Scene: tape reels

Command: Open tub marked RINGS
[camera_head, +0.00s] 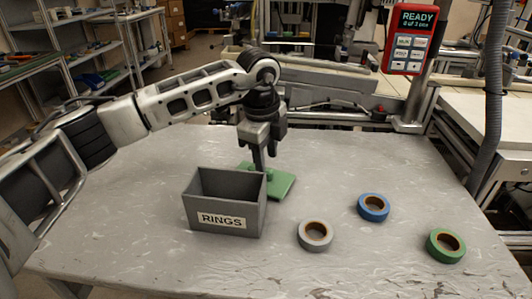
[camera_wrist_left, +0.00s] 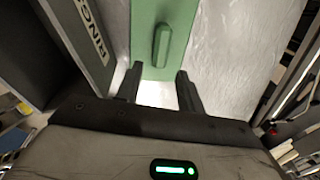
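The grey tub marked RINGS (camera_head: 224,221) stands upright on the table with its top uncovered. Its labelled wall also shows in the left wrist view (camera_wrist_left: 82,40). The green lid (camera_head: 284,185) appears to lie on the table behind and to the right of the tub, partly hidden by it. Its raised handle (camera_wrist_left: 161,46) shows in the left wrist view. My left gripper (camera_head: 260,164) points down over the lid beside the tub. Its fingers (camera_wrist_left: 160,88) are apart with nothing held, and the handle appears just beyond the fingertips. My right gripper is not in view.
A grey tape reel (camera_head: 315,246), a blue reel (camera_head: 373,217) and a green reel (camera_head: 432,251) lie flat to the right of the tub on the table (camera_head: 130,190). A red device (camera_head: 411,40) reading READY stands behind.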

